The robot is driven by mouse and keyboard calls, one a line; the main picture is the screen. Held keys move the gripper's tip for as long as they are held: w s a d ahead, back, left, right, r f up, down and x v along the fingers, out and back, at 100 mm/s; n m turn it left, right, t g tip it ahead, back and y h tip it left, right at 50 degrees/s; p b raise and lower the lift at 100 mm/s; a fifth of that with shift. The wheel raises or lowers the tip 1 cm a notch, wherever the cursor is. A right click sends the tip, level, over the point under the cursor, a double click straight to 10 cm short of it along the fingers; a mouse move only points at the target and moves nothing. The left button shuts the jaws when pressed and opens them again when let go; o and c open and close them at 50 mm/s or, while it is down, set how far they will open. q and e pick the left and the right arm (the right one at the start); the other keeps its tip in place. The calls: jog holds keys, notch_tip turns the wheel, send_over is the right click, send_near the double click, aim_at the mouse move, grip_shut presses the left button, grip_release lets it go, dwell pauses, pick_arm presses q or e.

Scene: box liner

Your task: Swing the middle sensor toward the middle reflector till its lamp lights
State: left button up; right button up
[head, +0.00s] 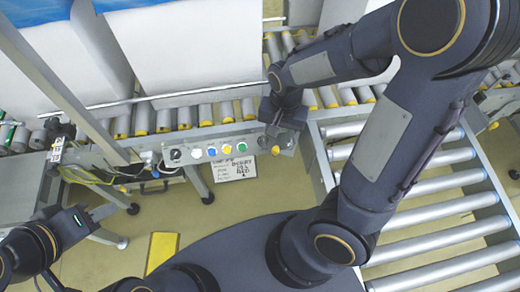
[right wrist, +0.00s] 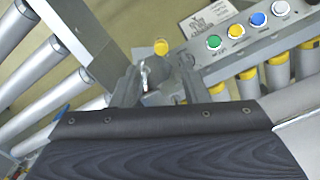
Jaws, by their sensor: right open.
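My right gripper (head: 283,133) points down at the right end of the button rail. In the right wrist view it (right wrist: 160,82) is open, its two dark fingers apart. A small silver bracket piece (right wrist: 145,76) shows between the fingers, with a yellow round part (right wrist: 161,46) just beyond; contact cannot be told. I cannot tell surely whether this fitting is the middle sensor. No lit sensor lamp or middle reflector can be made out. My left gripper (head: 106,209) is at the lower left, away from the rail; its opening is unclear.
A rail carries white, blue, yellow and green buttons (head: 241,147) and a black knob (head: 176,155). A roller conveyor (head: 182,116) with large white boxes (head: 185,45) runs behind it. More rollers (head: 430,205) lie right. A printed sign (head: 236,168) hangs below the rail.

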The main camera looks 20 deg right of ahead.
aim_at(276, 149)
jog(key=shift+w+a+f, duration=0.15)
jog(key=shift+w+f, duration=0.05)
jog(key=shift+f, duration=0.6)
notch_tip(276, 149, down, 7)
jog(key=shift+b, duration=1.05)
grip_shut()
